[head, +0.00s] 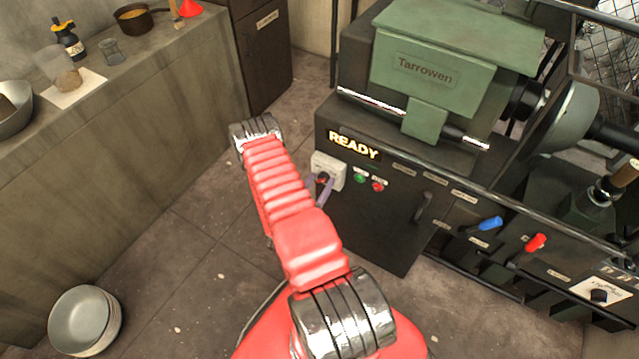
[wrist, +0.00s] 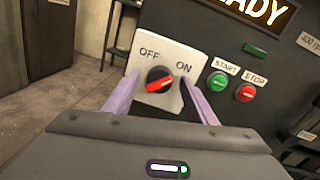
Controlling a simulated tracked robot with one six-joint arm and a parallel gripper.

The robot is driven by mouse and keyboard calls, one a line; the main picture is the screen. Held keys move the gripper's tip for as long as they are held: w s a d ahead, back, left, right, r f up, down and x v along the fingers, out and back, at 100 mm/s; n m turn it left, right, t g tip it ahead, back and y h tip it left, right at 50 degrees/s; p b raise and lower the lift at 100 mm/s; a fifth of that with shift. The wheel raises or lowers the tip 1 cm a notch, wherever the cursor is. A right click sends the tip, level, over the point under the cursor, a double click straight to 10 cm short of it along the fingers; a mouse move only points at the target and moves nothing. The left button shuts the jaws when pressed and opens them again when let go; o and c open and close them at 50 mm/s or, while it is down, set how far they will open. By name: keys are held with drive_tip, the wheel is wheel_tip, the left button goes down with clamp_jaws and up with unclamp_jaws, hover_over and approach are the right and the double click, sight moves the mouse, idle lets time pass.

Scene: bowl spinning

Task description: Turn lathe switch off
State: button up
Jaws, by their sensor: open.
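The lathe switch is a black rotary knob with a red stripe (wrist: 159,80) on a white plate (wrist: 168,60) marked OFF at left and ON at right. The stripe slants up to the right, on a line roughly toward ON. My gripper (wrist: 160,76) is open, with one lavender finger on each side of the knob. I cannot tell whether the fingers touch it. In the head view the switch plate (head: 329,168) is on the dark lathe front, with my gripper (head: 324,189) at it, partly hidden by my arm.
A lit READY sign (head: 354,145) is above the switch. A green START button (wrist: 218,80) and red STOP button (wrist: 245,92) are close to the right. Blue (head: 490,224) and red (head: 536,242) levers stick out further right. Open floor lies left of the lathe.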

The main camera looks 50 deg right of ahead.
drive_tip(key=shift+c, duration=0.7)
drive_tip(key=c, duration=0.9)
drive_tip(key=shift+n, duration=0.3)
drive_tip(key=n, duration=0.4)
drive_tip(key=shift+w, duration=0.15)
drive_tip(key=n, duration=0.4)
drive_tip(key=shift+w+y, duration=0.1)
drive_tip(key=shift+y, duration=0.2)
drive_tip(key=n, duration=0.4)
drive_tip(key=shift+w+n+g, duration=0.1)
drive_tip(key=shift+n+g, duration=0.2)
drive_tip(key=shift+g, duration=0.1)
drive_tip(key=n, duration=0.4)
drive_tip(key=shift+a+f, duration=0.1)
drive_tip(key=shift+f, duration=0.05)
